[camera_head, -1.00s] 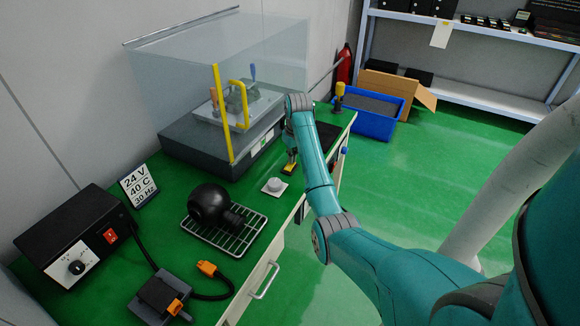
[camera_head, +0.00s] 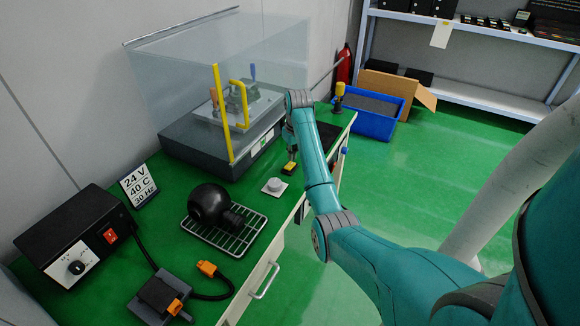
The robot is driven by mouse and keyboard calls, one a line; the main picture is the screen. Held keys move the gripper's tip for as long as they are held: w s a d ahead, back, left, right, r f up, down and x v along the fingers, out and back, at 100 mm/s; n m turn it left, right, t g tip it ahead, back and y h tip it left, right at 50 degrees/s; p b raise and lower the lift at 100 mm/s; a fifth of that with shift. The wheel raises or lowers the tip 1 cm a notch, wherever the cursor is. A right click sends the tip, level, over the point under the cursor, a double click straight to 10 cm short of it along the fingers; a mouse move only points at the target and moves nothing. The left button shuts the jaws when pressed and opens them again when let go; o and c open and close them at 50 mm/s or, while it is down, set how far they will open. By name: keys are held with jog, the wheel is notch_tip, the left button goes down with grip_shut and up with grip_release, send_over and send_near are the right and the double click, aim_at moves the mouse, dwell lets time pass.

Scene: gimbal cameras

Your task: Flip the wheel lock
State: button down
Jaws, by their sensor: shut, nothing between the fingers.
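My gripper (camera_head: 291,154) hangs at the end of my teal arm, pointing down over the right end of the green workbench (camera_head: 165,185). It is small in view, partly behind my arm, and looks shut and empty. A small yellow and black piece (camera_head: 289,168) lies on the bench just below its tips; I cannot tell whether they touch. I cannot identify a wheel lock for certain. A black round camera-like unit (camera_head: 210,203) rests on a wire rack (camera_head: 247,237), left of the gripper.
A clear-covered machine (camera_head: 200,143) with a yellow handle stands behind the gripper. A pale round button (camera_head: 274,185) sits in front of it. A black control box (camera_head: 75,240) and sign (camera_head: 138,186) are at left. A blue crate (camera_head: 375,121) stands beyond the bench.

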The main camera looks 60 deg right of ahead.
aim_at(292, 164)
jog(key=shift+r, duration=2.55)
